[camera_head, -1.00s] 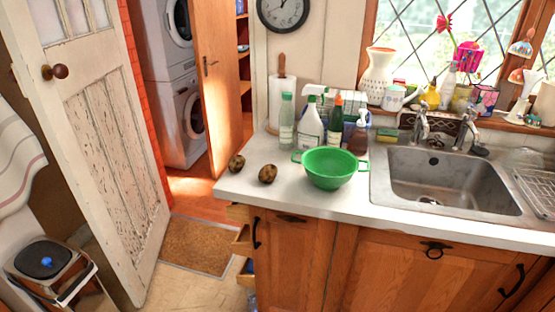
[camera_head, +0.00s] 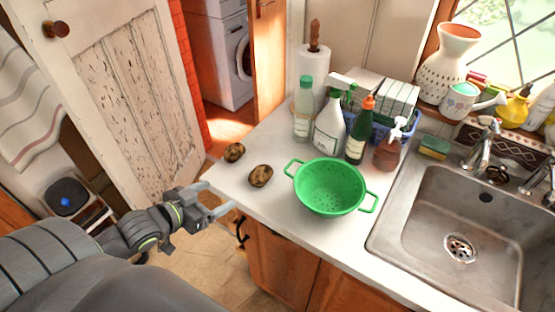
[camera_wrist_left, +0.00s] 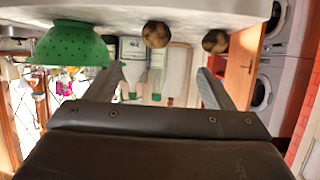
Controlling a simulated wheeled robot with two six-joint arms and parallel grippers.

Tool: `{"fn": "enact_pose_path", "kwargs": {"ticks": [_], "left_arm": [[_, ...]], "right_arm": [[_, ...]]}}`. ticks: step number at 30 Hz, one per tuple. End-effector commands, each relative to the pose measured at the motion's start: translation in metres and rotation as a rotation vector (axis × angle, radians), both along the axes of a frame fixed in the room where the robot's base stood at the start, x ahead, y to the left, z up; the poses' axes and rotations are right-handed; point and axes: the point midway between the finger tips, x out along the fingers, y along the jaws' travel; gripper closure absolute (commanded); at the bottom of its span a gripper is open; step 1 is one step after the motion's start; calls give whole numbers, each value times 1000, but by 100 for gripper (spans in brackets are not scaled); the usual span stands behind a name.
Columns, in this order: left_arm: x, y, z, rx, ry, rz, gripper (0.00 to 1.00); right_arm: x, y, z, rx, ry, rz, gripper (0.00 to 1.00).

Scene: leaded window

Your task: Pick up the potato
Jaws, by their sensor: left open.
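Two brown potatoes lie on the white counter near its left end. One potato (camera_head: 234,152) is at the left edge, and the other potato (camera_head: 260,176) is nearer the green colander. In the left wrist view, which looks upside down, the potatoes show at the top, one in the middle (camera_wrist_left: 156,34) and one to the right (camera_wrist_left: 216,41). My left gripper (camera_head: 221,200) is open and empty, just off the counter's left front edge, left of and in front of the potatoes. It touches neither potato. My right gripper is not in view.
A green colander (camera_head: 330,187) stands right of the potatoes. Behind it are several bottles, including a spray bottle (camera_head: 329,128), and a paper roll (camera_head: 312,75). The sink (camera_head: 440,235) is at the right. The counter (camera_head: 297,226) is bare in front of the potatoes.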

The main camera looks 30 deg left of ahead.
Motion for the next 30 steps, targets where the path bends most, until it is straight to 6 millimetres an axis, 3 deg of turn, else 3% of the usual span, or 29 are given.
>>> {"fn": "enact_pose_path", "kwargs": {"ticks": [5,12,21,30], "left_arm": [[11,-6,-1,-6,-8,-7,24],[48,-13,-16,-8,-10,-8,24],[95,-21,-35,-7,-6,-7,24],[113,-25,-45,-4,-4,-8,24]], "right_arm": [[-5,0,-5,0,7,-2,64],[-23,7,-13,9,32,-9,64],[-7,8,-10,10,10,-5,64],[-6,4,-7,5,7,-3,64]]}}
